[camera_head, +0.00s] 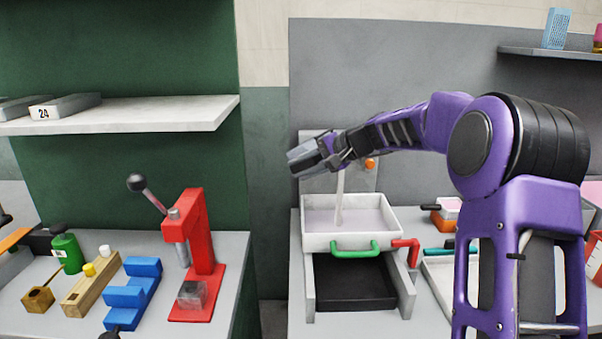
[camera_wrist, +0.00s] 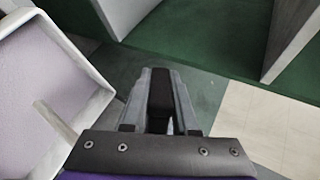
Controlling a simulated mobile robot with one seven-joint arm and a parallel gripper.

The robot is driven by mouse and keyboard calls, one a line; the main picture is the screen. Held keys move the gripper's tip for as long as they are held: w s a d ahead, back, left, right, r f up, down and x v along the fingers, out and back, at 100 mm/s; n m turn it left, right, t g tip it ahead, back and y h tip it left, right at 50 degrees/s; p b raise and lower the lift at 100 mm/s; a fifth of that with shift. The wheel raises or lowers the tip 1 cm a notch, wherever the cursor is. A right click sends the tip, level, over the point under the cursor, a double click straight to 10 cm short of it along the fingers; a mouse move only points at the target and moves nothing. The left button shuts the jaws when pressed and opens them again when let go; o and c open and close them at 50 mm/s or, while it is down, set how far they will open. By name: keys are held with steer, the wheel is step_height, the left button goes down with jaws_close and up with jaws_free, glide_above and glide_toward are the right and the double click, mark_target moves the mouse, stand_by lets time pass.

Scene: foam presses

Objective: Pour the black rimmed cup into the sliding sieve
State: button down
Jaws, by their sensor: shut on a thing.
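My gripper (camera_head: 306,158) reaches in from the right, nearly level, above the back left of the sliding sieve (camera_head: 316,242). The sieve is a white square tray with a green front handle (camera_head: 354,248) and a lilac layer inside. In the wrist view my gripper (camera_wrist: 160,95) is closed, with something dark between its fingers; the black rimmed cup itself cannot be clearly made out. A pale narrow column (camera_head: 340,197), which looks like a falling stream, runs from beneath my gripper down into the sieve. The wrist view shows the sieve (camera_wrist: 80,62) at left.
A dark tray (camera_head: 350,280) sits below the sieve, with a red handle (camera_head: 405,248) to the right. At left stand a red lever press (camera_head: 197,245), a blue stepped block (camera_head: 133,292) and a green bottle (camera_head: 67,252). A gap separates the two benches.

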steer(key=shift+d+f+t+y+b, duration=0.1)
steer(key=shift+f+t+y+b, duration=0.35)
steer(key=shift+b, duration=1.45)
steer(key=shift+d+t+y+b, duration=0.15)
steer(key=shift+y+b, duration=0.5)
steer(key=shift+b, duration=1.2)
steer(key=shift+s+d+r+t+y, duration=0.15)
steer(key=shift+s+d+t+y, duration=0.25)
steer(key=shift+t+y, duration=0.65)
steer(key=shift+s+d+r+t+y, duration=0.2)
steer(key=shift+d+t+y, duration=0.3)
steer(key=shift+y, duration=1.05)
steer(key=shift+s+d+r+t+y, duration=0.1)
steer(key=shift+s+d+t+y, duration=0.25)
steer(key=shift+t+y, duration=0.7)
steer(key=shift+d+g+y, duration=0.1)
steer(key=shift+g+y, duration=0.15)
steer(key=shift+g, duration=0.05)
steer(key=shift+w+p, duration=0.1)
steer(key=shift+p, duration=0.2)
